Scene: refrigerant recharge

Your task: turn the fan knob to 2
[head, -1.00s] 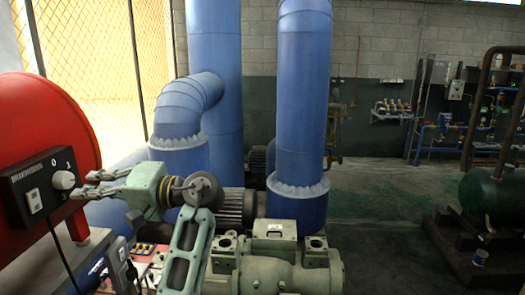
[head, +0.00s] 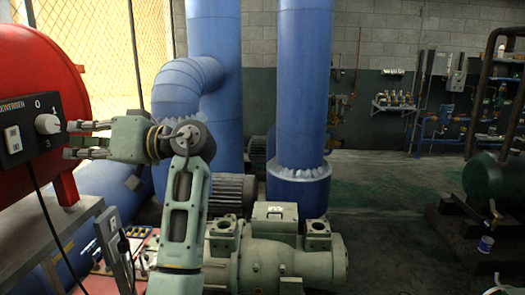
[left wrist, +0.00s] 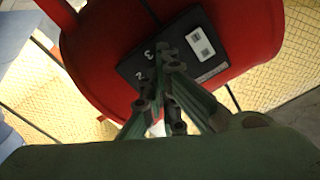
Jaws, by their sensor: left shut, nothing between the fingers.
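The fan knob (head: 47,124) is a pale round knob on a black control box (head: 15,140) fixed to the red fan housing (head: 40,80). In the head view I read 0 above it, 1 to its upper right and 3 below. My left gripper (head: 70,140) is just right of the knob, its fingertips pointing left at the box; I cannot tell whether they touch. It is shut and empty. The left wrist view shows the gripper (left wrist: 160,75) before the box (left wrist: 150,60), with 3 and 2 legible; its fingers hide the knob.
Blue pipes (head: 298,90) and a green compressor (head: 285,250) stand to the right. Open floor (head: 380,200) lies beyond.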

